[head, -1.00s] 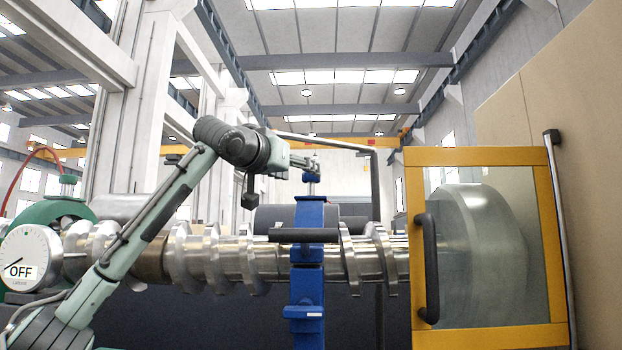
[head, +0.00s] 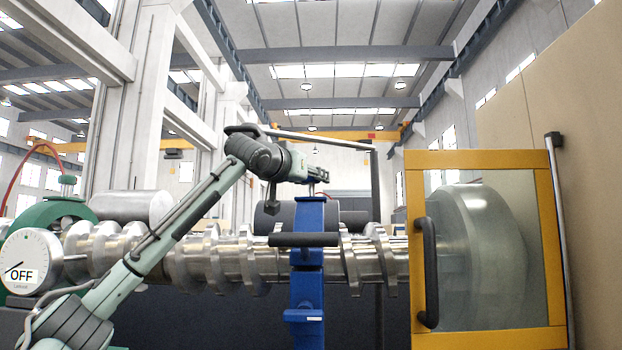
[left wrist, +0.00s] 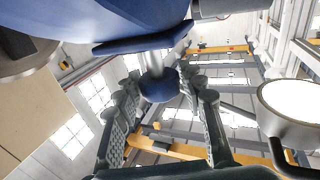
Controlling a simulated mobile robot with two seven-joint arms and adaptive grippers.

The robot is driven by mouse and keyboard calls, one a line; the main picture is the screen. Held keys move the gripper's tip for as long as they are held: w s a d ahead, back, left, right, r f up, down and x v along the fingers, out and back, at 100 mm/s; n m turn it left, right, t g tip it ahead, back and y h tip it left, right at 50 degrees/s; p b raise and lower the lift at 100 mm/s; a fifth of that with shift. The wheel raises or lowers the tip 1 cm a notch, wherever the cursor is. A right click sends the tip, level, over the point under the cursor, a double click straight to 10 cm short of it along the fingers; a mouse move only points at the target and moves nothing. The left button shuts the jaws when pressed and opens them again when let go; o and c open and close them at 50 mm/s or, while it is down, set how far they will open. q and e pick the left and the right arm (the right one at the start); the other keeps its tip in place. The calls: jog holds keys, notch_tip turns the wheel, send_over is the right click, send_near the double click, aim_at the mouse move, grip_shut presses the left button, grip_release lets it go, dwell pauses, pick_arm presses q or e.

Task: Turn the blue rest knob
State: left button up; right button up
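The blue rest (head: 308,215) is an upright blue post around the screw shaft. In the left wrist view its knob (left wrist: 158,86) is a round dark-blue cap on a pale metal stem, below the blue body (left wrist: 130,18) in the picture. My left gripper (head: 318,176) is at the top of the rest, and hides most of the knob in the head view. In the left wrist view my left gripper (left wrist: 162,98) is open, with a finger on each side of the knob and visible gaps. My right gripper is not in view.
The metal screw (head: 215,258) runs across behind my arm. A dark horizontal handle (head: 303,240) crosses the rest. A yellow-framed guard door (head: 480,157) stands at right. A dial reading OFF (head: 30,258) and a green housing (head: 62,211) are at left.

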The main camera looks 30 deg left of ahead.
pick_arm(q)
jog(key=c, duration=0.7)
jog(key=shift+o, duration=0.2)
jog(key=shift+a+m+h, duration=0.1)
jog(key=shift+m+h, duration=0.2)
jog(key=shift+h, duration=0.2)
jog(key=m+h, duration=0.1)
jog(key=h, duration=0.1)
jog(key=shift+m+h, duration=0.4)
jog(key=m+g+h, duration=0.1)
jog(key=m+h, duration=0.2)
jog(key=h, duration=0.2)
jog(key=shift+m, duration=0.3)
jog(key=m+g+h, duration=0.2)
jog(key=m+h, duration=0.1)
jog(key=h, duration=0.1)
jog(key=shift+r+h, duration=0.1)
jog(key=shift+h, duration=0.3)
jog(key=shift+m+g+h, duration=0.7)
jog(key=shift+g, duration=0.1)
jog(key=shift+m+g+h, duration=0.4)
jog(key=shift+g+h, duration=0.1)
